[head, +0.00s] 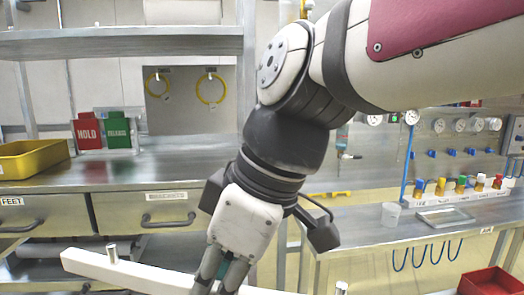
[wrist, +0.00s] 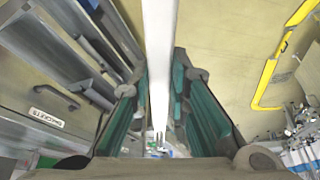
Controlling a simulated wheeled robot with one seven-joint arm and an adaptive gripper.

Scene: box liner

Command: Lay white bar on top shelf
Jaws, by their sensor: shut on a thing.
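The white bar (head: 135,273) is long and straight, with short metal pegs standing up from it. My gripper (head: 222,272) is shut on the bar and holds it in front of the drawers, below the counter top. In the wrist view the bar (wrist: 159,70) runs upright between the two green-padded fingers (wrist: 158,110). The right part of the bar is cut off by the lower edge of the head view. The top shelf (head: 120,41) is a metal shelf at the upper left, above the counter, with its front edge in view.
The counter (head: 160,168) carries a yellow tray (head: 35,158), a red box (head: 88,134) and a green box (head: 119,132). A lower bench (head: 400,230) at the right holds a clear cup (head: 390,215) and a small tray (head: 445,217). A red bin (head: 490,281) sits at the lower right.

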